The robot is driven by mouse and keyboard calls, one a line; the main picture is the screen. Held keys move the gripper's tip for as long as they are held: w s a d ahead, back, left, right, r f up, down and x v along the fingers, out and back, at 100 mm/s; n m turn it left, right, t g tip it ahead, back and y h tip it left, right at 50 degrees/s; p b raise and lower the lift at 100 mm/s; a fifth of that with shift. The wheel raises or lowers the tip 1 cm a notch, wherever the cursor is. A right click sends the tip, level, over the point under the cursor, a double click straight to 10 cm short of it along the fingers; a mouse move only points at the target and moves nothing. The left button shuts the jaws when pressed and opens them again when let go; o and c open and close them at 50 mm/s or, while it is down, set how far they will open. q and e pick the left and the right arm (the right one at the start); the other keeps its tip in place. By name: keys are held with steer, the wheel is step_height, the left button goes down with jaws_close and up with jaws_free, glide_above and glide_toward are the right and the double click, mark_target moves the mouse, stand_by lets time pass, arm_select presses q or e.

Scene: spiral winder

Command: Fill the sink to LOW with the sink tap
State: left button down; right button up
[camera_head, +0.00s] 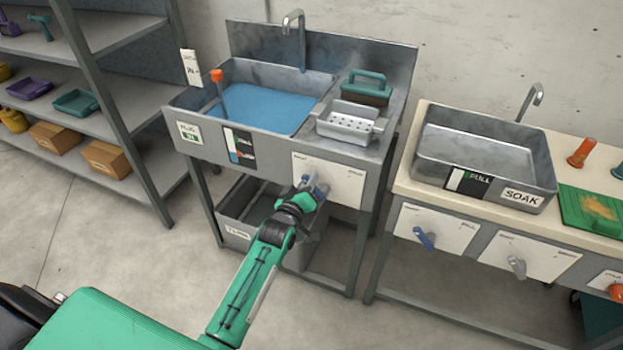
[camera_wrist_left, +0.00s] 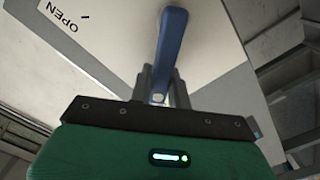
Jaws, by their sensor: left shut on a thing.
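The sink (camera_head: 318,79) on the left stand holds blue water. A curved tap (camera_head: 295,32) rises behind it. A white panel (camera_head: 340,183) below the rim carries a blue lever handle, seen best in the left wrist view (camera_wrist_left: 172,45), beside the word OPEN. My left gripper (camera_head: 309,187) is at this panel. Its fingers (camera_wrist_left: 165,92) are shut on the blue lever. An orange-topped stick (camera_head: 217,77) stands in the sink. My right gripper is not in view.
A perforated tray (camera_head: 347,122) and a teal-handled brush (camera_head: 366,86) sit on the sink's right ledge. A grey bin (camera_head: 236,232) is underneath. The SOAK basin (camera_head: 480,152) stands on a bench at the right, with its own levers. Shelves (camera_head: 100,35) are at left.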

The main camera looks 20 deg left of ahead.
arm_select(q)
steer(key=shift+a+n, duration=0.15)
steer(key=shift+n, duration=0.25)
steer(key=c, duration=1.3)
jaws_free()
steer(key=shift+f, duration=0.1)
steer(key=s, duration=1.3)
steer(key=shift+s+a, duration=0.25)
steer(key=shift+s, duration=0.15)
